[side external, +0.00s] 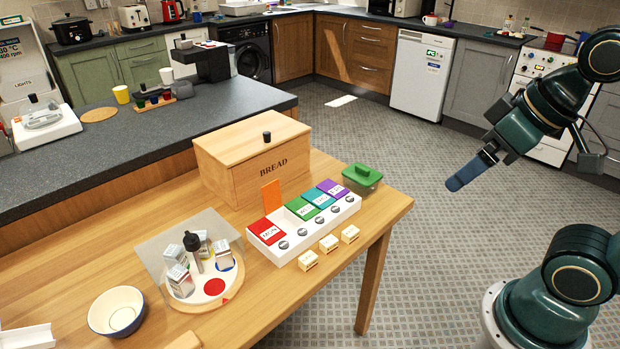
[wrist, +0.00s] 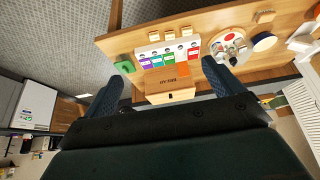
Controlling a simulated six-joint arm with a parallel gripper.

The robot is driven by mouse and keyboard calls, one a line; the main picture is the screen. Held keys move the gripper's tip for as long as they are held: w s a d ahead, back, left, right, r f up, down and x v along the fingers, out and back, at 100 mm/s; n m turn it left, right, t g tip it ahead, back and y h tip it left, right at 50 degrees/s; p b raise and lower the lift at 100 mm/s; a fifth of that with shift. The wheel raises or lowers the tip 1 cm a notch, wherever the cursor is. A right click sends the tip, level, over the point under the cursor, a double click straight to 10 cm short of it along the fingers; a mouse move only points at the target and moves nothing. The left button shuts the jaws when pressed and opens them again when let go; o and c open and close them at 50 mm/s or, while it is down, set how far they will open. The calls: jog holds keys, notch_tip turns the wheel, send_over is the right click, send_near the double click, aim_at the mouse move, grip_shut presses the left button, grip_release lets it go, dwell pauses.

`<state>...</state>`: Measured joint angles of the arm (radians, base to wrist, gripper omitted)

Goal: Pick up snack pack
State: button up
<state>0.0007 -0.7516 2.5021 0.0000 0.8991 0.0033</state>
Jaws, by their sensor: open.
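Three small cream packs stand in a row on the wooden table, in front of a white box with coloured lids (side external: 320,226): the left pack (side external: 308,260), the middle pack (side external: 328,243) and the right pack (side external: 350,233). They look like the snack packs, but I cannot read their labels. The box's lids are red, green, teal and purple; an orange panel (side external: 271,196) stands upright at its back. My gripper (side external: 456,183) is open and empty, high to the right of the table. In the wrist view its fingers (wrist: 162,72) are spread, with the packs (wrist: 170,35) far beyond them.
A wooden bread bin (side external: 253,162) stands behind the white box. A green-lidded container (side external: 362,178) sits at the table's right edge. A round carousel (side external: 205,297) with several small cartons and a white bowl (side external: 117,312) are at the left. Open floor lies between table and arm.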

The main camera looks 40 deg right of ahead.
jog(key=c, duration=1.1)
jog(key=shift+c, duration=0.2)
jog(key=shift+w, duration=0.15)
jog(key=w+a+f+n+g, duration=0.2)
jog(key=w+n, duration=0.3)
jog(key=w, duration=0.2)
jog(key=w+a+f+n+g, duration=0.15)
jog(key=w+n, duration=0.25)
jog(key=w, duration=0.4)
jog(key=w+a+f+n+g, duration=0.1)
jog(key=w+a+f+n, duration=0.2)
jog(key=f, duration=0.4)
jog(key=w+a+f+n+g, duration=0.1)
jog(key=w+a+f+n, duration=0.2)
jog(key=w+f+n, duration=0.2)
notch_tip(320, 180, down, 4)
jog(key=shift+w+a+r+n, duration=0.25)
jog(key=shift+w+a+n, duration=0.05)
jog(key=shift+w, duration=0.85)
jog(key=shift+f, duration=0.1)
